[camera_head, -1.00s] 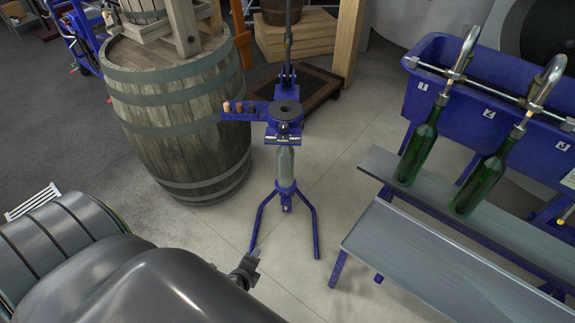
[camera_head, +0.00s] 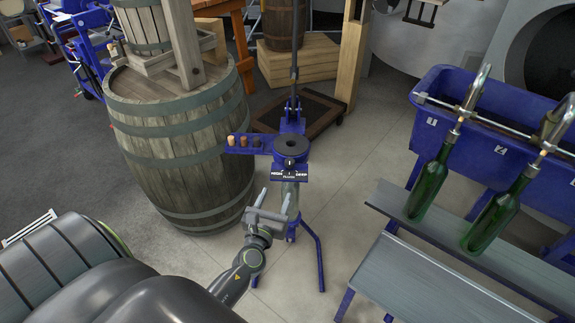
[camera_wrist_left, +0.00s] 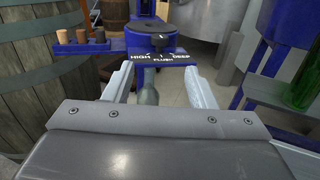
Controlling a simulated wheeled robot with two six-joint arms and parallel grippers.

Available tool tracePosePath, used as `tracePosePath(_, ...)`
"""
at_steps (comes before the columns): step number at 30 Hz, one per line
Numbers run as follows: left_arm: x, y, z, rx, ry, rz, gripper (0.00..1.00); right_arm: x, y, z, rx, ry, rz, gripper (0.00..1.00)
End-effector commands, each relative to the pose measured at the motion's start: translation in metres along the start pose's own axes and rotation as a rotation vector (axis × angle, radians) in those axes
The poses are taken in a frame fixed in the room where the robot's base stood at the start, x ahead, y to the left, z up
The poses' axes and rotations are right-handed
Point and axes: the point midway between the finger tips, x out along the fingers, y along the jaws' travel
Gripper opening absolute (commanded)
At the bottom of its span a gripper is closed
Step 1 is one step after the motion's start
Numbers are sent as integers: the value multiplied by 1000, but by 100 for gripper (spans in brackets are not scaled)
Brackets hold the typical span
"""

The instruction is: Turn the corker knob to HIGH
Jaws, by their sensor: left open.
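The blue corker (camera_head: 291,145) stands on the floor, with a round black disc on top. On its front is a small dark knob (camera_head: 289,163), also seen in the left wrist view (camera_wrist_left: 160,42). Below the knob, a label plate (camera_head: 290,174) reads HIGH at left, FLUSH in the middle and DEEP at right. I cannot tell which mark the knob points to. My left gripper (camera_head: 277,193) is open and empty, just below and in front of the plate. In the left wrist view its fingers (camera_wrist_left: 155,78) flank the space below the plate. My right gripper is not in view.
A side arm with several corks (camera_head: 244,141) sticks out left of the corker. A wooden barrel (camera_head: 180,135) stands close at left. The floor between is bare.

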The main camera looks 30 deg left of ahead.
Motion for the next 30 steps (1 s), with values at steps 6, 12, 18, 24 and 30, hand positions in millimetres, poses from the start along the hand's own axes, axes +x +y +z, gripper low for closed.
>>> tracePosePath(6,45,0,2,0,-1,0,51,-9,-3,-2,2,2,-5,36)
tracePosePath(12,84,0,0,0,0,0,51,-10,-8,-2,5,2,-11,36)
tracePosePath(18,113,0,-1,-1,1,0,51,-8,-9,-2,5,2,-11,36)
tracePosePath(24,126,0,-1,-2,1,1,51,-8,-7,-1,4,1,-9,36)
tracePosePath(30,127,0,0,-2,1,1,51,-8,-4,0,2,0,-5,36)
